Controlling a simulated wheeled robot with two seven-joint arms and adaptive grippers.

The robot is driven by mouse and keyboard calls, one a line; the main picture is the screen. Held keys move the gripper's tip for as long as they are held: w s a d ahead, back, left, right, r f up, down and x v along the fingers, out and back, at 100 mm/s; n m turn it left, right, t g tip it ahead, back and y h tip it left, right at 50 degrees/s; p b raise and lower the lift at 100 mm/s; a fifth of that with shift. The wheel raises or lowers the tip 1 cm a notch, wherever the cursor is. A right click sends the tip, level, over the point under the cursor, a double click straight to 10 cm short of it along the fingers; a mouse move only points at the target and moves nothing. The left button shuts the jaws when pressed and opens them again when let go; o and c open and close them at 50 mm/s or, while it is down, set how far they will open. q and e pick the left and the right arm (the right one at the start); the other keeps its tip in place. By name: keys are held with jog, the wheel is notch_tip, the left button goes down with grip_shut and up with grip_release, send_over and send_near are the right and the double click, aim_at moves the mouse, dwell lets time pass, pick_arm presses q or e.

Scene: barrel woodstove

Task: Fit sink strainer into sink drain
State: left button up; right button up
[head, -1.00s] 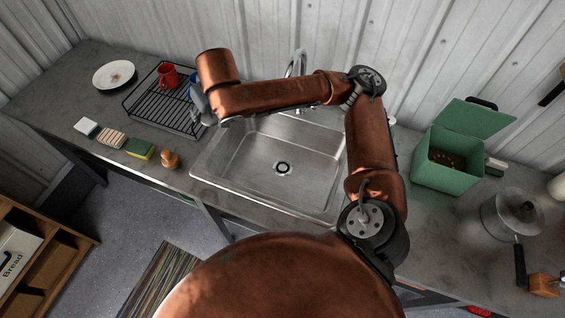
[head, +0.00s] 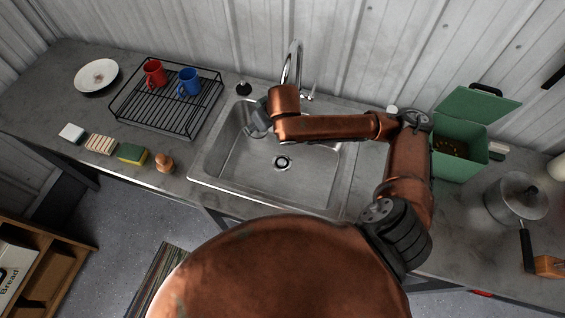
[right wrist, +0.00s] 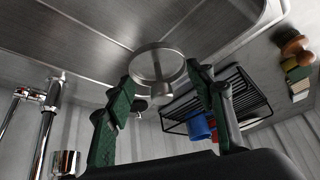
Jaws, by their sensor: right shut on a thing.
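The steel sink (head: 240,165) is set in the counter, with its round dark-centred drain (head: 283,162) in the basin floor, empty. My right arm reaches over the sink from the right. Its gripper (right wrist: 161,78) shows in the right wrist view, with green-padded fingers on either side of the round metal strainer (right wrist: 157,62). The fingers are shut on the strainer's edges, and its short stub faces the camera. In the head view the wrist is over the basin's back left, and the strainer is hidden. The drain cannot be made out in the wrist view. My left gripper is out of view.
The tap (head: 293,65) rises behind the sink, with a black stopper (head: 243,88) to its left. A black dish rack (head: 165,112) with red (head: 154,73) and blue (head: 188,82) mugs stands left. A sponge (head: 132,154) and brush (head: 164,163) lie near the front edge. A green bin (head: 458,152) stands right.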

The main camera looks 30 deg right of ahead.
jog(key=s+d+f+n+b, duration=0.15)
jog(key=s+d+f, duration=0.25)
jog(key=s+f, duration=1.1)
jog(key=shift+n+y, duration=0.3)
jog(key=shift+n, duration=0.05)
jog(key=w+d+f+b, duration=0.1)
jog(key=w+f, duration=0.1)
jog(key=w, duration=0.2)
jog(key=w+d+f+b, duration=0.1)
jog(key=w+f, duration=0.2)
jog(key=w+d+f+b, duration=0.1)
jog(key=w+f, duration=0.2)
jog(key=w, duration=0.1)
jog(key=shift+w+d+b, duration=0.3)
jog(key=shift+d+b, duration=0.05)
jog(key=shift+d, duration=0.05)
jog(key=shift+w+d+f, duration=0.15)
jog(key=shift+w+f, duration=0.35)
jog(key=shift+f, duration=0.2)
jog(key=f, duration=0.1)
jog(key=f+b, duration=0.1)
jog(key=f, duration=0.1)
jog(key=shift+w+d+f, duration=0.1)
jog(key=shift+w+f, duration=0.1)
jog(key=shift+f, duration=0.1)
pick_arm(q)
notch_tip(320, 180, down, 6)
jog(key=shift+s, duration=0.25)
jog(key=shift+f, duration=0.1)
